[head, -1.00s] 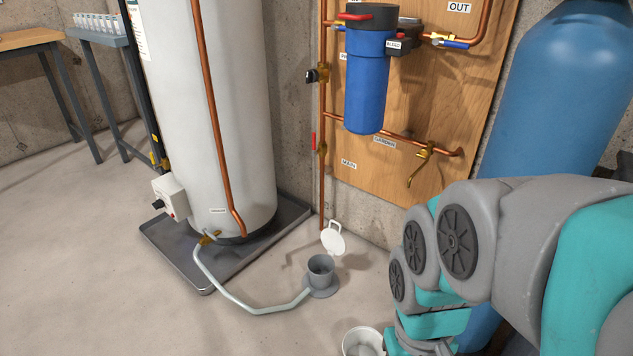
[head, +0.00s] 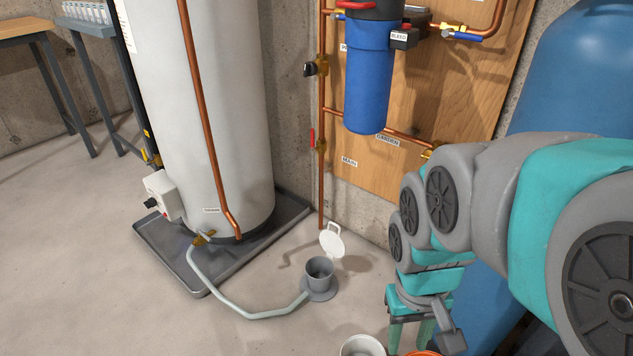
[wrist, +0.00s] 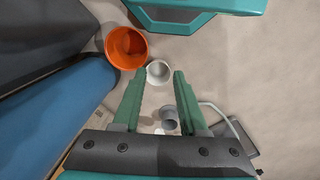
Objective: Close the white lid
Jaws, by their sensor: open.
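The white lid (head: 332,240) is a round plate with a small tab at its top. It stands raised at the back of a grey drain cup (head: 319,274) on the floor, whose mouth is open. The cup also shows between my fingers in the wrist view (wrist: 170,116), with a pale bit of what may be the lid low beside it. My gripper (head: 411,337) is open and empty, pointing down to the right of the cup and apart from it. Its two green fingers show spread in the wrist view (wrist: 160,75).
A white bucket (head: 362,347) and an orange bucket (wrist: 126,46) stand on the floor near my gripper. A pale hose (head: 240,306) runs from the tank (head: 213,120) to the cup. A grey drip tray (head: 195,274) lies left. A blue tank (head: 560,95) stands right.

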